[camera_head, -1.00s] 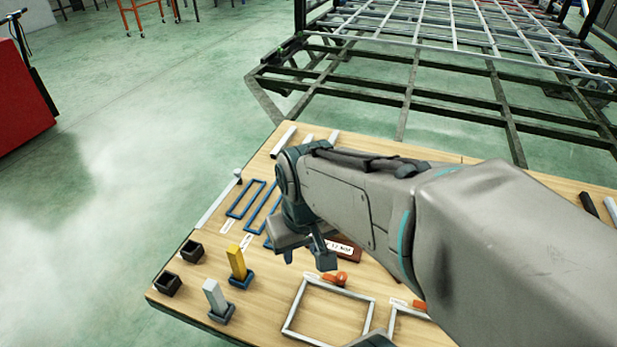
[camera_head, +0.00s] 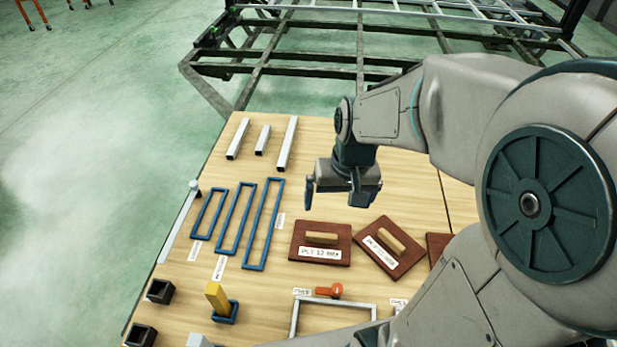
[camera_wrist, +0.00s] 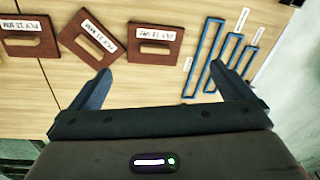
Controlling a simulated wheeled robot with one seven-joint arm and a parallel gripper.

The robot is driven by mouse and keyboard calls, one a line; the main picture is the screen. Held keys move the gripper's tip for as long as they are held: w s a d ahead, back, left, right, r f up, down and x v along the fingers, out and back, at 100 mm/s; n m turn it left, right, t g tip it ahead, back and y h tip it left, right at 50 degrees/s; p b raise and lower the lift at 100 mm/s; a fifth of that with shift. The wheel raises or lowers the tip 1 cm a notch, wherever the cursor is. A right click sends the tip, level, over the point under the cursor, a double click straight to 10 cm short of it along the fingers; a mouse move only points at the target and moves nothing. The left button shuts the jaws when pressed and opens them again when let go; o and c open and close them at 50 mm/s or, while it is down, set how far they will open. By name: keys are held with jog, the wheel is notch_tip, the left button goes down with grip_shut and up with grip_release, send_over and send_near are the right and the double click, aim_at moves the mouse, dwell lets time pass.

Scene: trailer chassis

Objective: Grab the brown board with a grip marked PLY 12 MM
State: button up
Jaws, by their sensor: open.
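Three brown boards with pale wooden grips and white labels lie on the table. The left board (camera_head: 305,228), its label seeming to read PLY 12 MM, is also the one nearest the blue frames in the wrist view (camera_wrist: 170,55). A tilted board (camera_head: 399,263) lies to its right, also in the wrist view (camera_wrist: 72,45); its label is hard to read. A third board (camera_head: 436,243) is partly behind my arm but shows in the wrist view (camera_wrist: 30,48). My gripper (camera_head: 335,203) is open and empty above the table, beyond the left board; its spread fingers show in the wrist view (camera_wrist: 165,88).
Blue rectangular frames (camera_head: 236,230) lie left of the boards. Pale metal tubes (camera_head: 287,145) lie at the back. A grey frame (camera_head: 333,304) and an orange-red item (camera_head: 330,290) lie in front. A yellow block (camera_head: 217,296) stands front left.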

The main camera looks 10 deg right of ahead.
jog(key=w+f+m, duration=0.2)
jog(key=w+f, duration=0.7)
jog(key=g+b, duration=0.1)
jog(key=b, duration=0.1)
send_over(322, 235)
notch_tip(322, 235, down, 11)
jog(key=shift+m+h, duration=0.3)
jog(key=shift+h, duration=0.1)
jog(key=f+b, duration=0.1)
jog(key=f, duration=0.7)
jog(key=shift+w+b, duration=0.2)
jog(key=shift+b, duration=0.1)
notch_tip(322, 235, down, 5)
jog(key=shift+s+f+b, duration=0.15)
jog(key=shift+f+b, duration=0.05)
jog(key=shift+b, duration=0.6)
jog(key=shift+r, duration=0.1)
jog(key=c, duration=0.9)
jog(key=shift+c, duration=0.2)
jog(key=shift+r, duration=0.1)
